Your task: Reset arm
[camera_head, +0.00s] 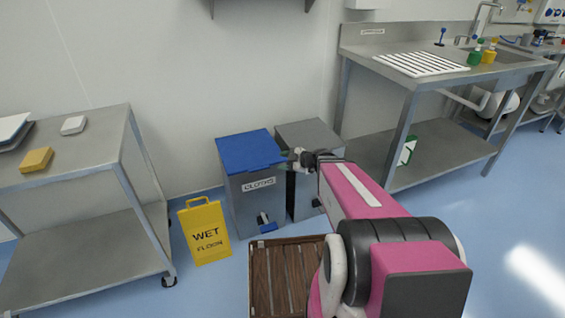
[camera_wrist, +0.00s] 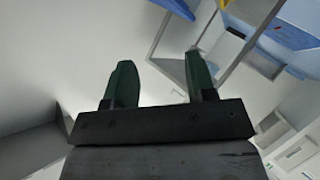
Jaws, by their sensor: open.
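My pink and black arm reaches forward in the head view, with its far end in front of the two bins. My gripper (camera_wrist: 160,82) shows in the wrist view with two green fingers spread apart and nothing between them. In the head view the gripper is small and partly hidden by the arm's wrist, close to the upper front of the bins. The wrist view looks tilted, with pale wall behind the fingers.
A blue-lidded bin (camera_head: 252,185) and a grey-lidded bin (camera_head: 304,137) stand at the wall. A yellow wet floor sign (camera_head: 205,231), a steel cart (camera_head: 80,164) and a slatted wooden crate (camera_head: 287,241) are nearby. A steel sink bench (camera_head: 423,82) is right. Blue floor is clear at right.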

